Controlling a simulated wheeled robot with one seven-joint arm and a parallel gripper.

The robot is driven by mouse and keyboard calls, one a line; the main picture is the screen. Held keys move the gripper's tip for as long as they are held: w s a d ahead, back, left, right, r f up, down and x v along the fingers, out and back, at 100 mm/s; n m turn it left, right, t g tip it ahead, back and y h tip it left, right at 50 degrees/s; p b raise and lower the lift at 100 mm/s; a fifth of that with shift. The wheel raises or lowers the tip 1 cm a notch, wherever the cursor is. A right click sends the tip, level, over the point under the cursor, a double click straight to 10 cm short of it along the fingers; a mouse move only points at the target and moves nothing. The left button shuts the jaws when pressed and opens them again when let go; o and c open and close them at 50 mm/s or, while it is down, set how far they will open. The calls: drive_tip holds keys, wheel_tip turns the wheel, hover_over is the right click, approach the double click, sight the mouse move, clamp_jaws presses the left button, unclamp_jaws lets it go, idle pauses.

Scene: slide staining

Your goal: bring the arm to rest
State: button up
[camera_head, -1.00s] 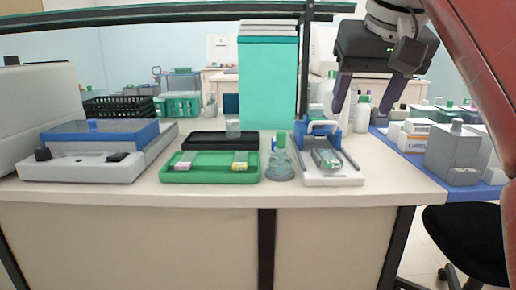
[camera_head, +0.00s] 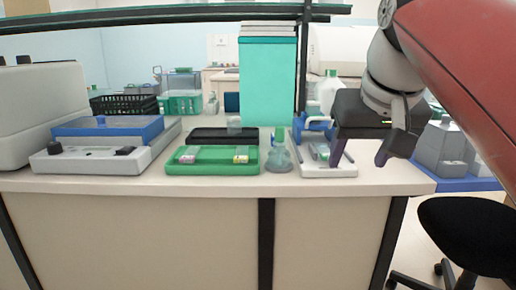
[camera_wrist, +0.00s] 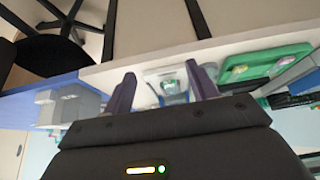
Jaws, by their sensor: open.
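My gripper (camera_head: 360,158) is open and empty, with its purple fingers apart at the right end of the bench, in front of the white staining stand. In the wrist view my gripper (camera_wrist: 163,93) shows both fingers spread, with the white stand (camera_wrist: 152,78) and a small greenish item seen between and beyond them. The white stand (camera_head: 318,172) with its blue back part (camera_head: 313,125) is partly hidden by my gripper in the head view.
A green tray (camera_head: 210,169) holds small items, with a glass flask (camera_head: 278,158) beside it. A white device with a blue top (camera_head: 108,128) stands left. Grey containers (camera_head: 445,150) stand on a blue surface at right. A black chair (camera_head: 460,235) stands below, right of the bench.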

drive_tip(key=s+f, duration=0.5)
drive_tip(key=f, duration=0.9)
drive_tip(key=s+f, duration=0.5)
drive_tip(key=f, duration=0.9)
drive_tip(key=shift+s, duration=0.15)
